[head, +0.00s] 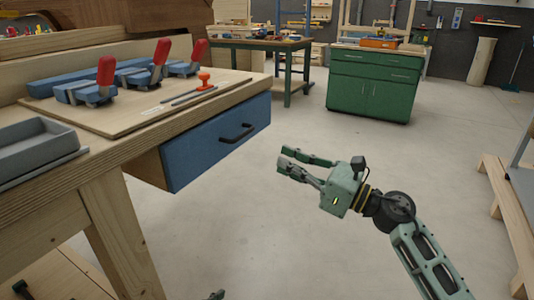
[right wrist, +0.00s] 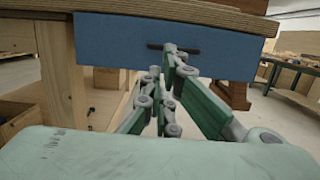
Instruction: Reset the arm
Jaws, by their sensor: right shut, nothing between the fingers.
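My right gripper (head: 282,160) is green and grey and reaches in from the lower right in the head view. It is shut and empty, above open floor and to the right of the blue drawer (head: 205,150). The drawer, with its black handle (head: 236,132), is under the wooden workbench and looks closed. In the right wrist view, the gripper's fingers (right wrist: 168,75) point toward the drawer front (right wrist: 115,45) and overlap its handle (right wrist: 172,48); the head view shows them apart. A small dark-green piece at the bottom edge of the head view may be my left gripper (head: 216,295).
The workbench (head: 95,165) holds a board with red-handled clamps (head: 158,58), an orange-topped tool (head: 204,80) and a grey tray (head: 35,148). A green cabinet (head: 372,85) and green-legged table (head: 288,75) stand behind. A wooden frame (head: 510,220) is at right. The floor between is clear.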

